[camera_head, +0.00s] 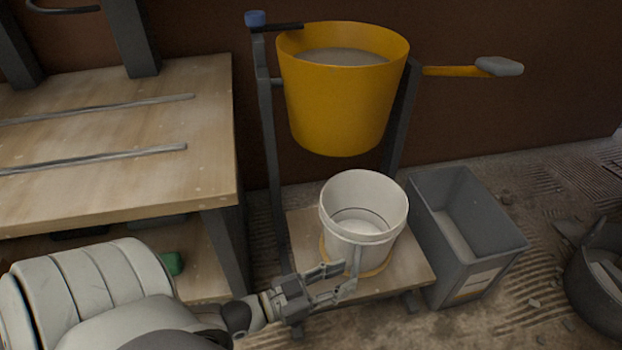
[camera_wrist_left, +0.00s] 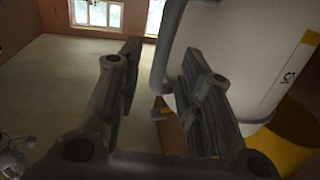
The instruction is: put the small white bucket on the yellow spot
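The small white bucket (camera_head: 363,187) stands upright on a low wooden platform, under a large yellow tub. The yellow spot (camera_head: 377,269) shows as a rim around the bucket's base, so the bucket stands over it; the bucket hides most of it. My left gripper (camera_head: 345,279) is at the bucket's front left, low down, with its fingers apart. Whether a finger touches the bucket or handle, I cannot tell. My right gripper is not in view.
The yellow tub (camera_head: 335,105) hangs in a dark frame above the bucket, with a lever at right. A grey bin (camera_head: 465,235) stands right of the platform (camera_head: 415,277). A wooden workbench (camera_head: 120,135) is at left. A dark bucket (camera_head: 600,285) stands at far right.

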